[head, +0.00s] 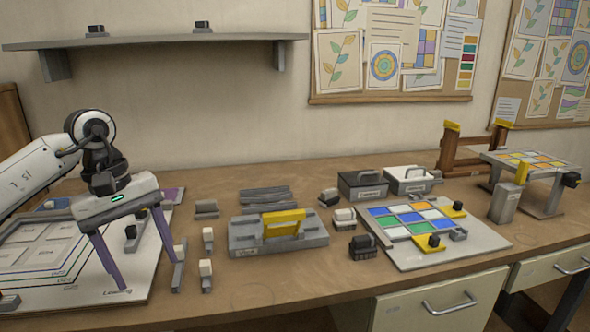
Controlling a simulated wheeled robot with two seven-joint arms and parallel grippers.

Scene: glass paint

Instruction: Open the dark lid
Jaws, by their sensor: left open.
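A dark grey box with a dark lid (362,179) stands near the back of the table, right of centre. The lid looks closed on the box; a small pale label is on its front. My left gripper (145,272) is at the far left, open and empty, with its two purplish fingers pointing down over the white board. It is well apart from the dark lid, with the grey holder between them. My right gripper is not in view.
A white-topped box (408,174) stands right beside the dark one. A grey holder with a yellow block (283,222), small blocks and a glass-tile panel (408,219) lie in front. A small raised stand (530,163) is at right. The front table strip is mostly clear.

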